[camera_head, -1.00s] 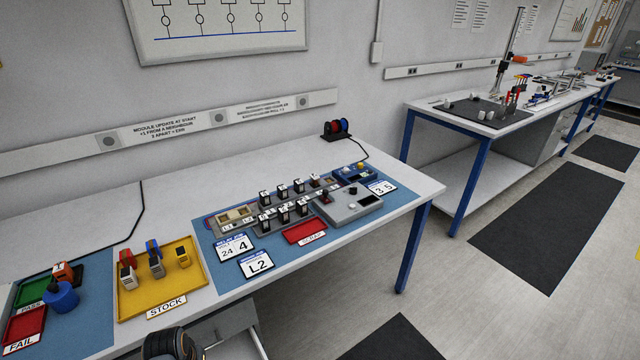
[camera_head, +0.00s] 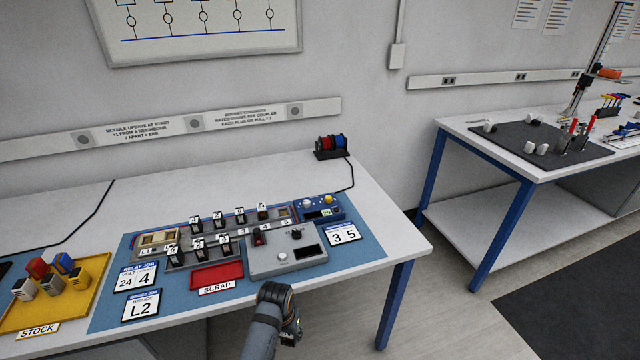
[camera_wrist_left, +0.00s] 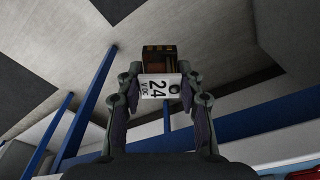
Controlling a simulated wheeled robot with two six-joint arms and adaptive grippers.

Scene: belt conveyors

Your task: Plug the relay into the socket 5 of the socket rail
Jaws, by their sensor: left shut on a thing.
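The relay (camera_wrist_left: 159,86) is in the left wrist view, a dark-topped block with a white label reading 24 VDC. My left gripper (camera_wrist_left: 160,76) is shut on it, one finger at each side. In the head view my left gripper (camera_head: 291,330) is at the bottom centre, in front of the table edge, apart from the rail; the relay is hard to make out there. The socket rail (camera_head: 283,213) lies across the blue mat, with several dark modules standing in it. The label 5 is near its right end, where the rail looks bare. My right gripper is not in view.
A grey console (camera_head: 288,259) with a lever and a red scrap tray (camera_head: 217,274) lie in front of the rail. The yellow stock tray (camera_head: 85,295) with several modules is at the left. A blue box (camera_head: 321,209) sits beyond the rail's right end.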

